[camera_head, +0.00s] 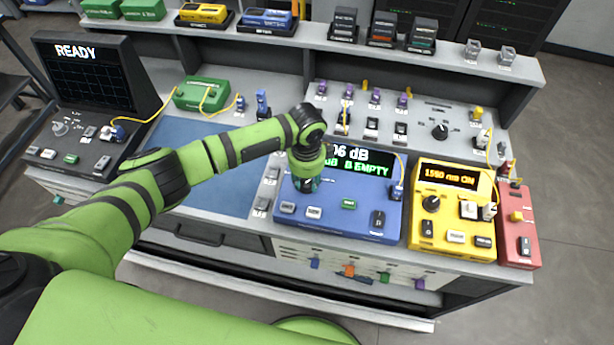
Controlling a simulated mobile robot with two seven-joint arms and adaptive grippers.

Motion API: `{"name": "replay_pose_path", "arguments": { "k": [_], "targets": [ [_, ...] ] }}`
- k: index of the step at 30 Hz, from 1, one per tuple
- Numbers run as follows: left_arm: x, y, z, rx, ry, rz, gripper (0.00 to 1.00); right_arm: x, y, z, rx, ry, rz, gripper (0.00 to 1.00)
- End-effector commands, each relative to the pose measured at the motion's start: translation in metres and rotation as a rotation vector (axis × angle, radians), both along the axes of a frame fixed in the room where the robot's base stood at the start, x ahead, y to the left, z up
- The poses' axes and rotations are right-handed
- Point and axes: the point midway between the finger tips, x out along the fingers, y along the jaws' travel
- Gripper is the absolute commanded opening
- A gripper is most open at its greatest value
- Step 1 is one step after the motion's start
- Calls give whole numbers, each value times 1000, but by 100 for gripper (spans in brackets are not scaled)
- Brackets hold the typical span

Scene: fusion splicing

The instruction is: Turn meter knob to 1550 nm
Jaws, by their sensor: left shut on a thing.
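The blue meter (333,221) stands on the bench, right of the blue mat. Its display (362,161) is partly covered by my arm and reads "06 dB" with green text ending in "B EMPTY". My left gripper (305,184) points down onto the meter's upper left face, just left of the display. It is shut on what appears to be the meter knob, which the gripper and wrist hide, so its setting cannot be read. My right gripper is not in view.
Right of the meter stand a yellow unit (451,209), whose display reads about "1550 nm ON", and a red unit (517,226). A grey panel (420,128) with plugs and a black knob (440,131) lies behind. A monitor (90,75) reading "READY" is at the left. The blue mat (215,190) looks clear.

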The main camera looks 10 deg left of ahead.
Motion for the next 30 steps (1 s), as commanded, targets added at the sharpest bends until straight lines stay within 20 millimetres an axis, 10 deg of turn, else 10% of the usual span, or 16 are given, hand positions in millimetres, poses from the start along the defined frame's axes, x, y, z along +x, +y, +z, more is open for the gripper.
{"name": "replay_pose_path", "arguments": {
  "k": [27,28,30],
  "targets": [
    [-1,2,-2,6,6,-190,2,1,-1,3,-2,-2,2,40],
    [-1,2,-2,6,6,-190,38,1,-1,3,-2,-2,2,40],
    [-1,2,-2,6,5,-190,58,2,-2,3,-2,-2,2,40]
  ]
}}
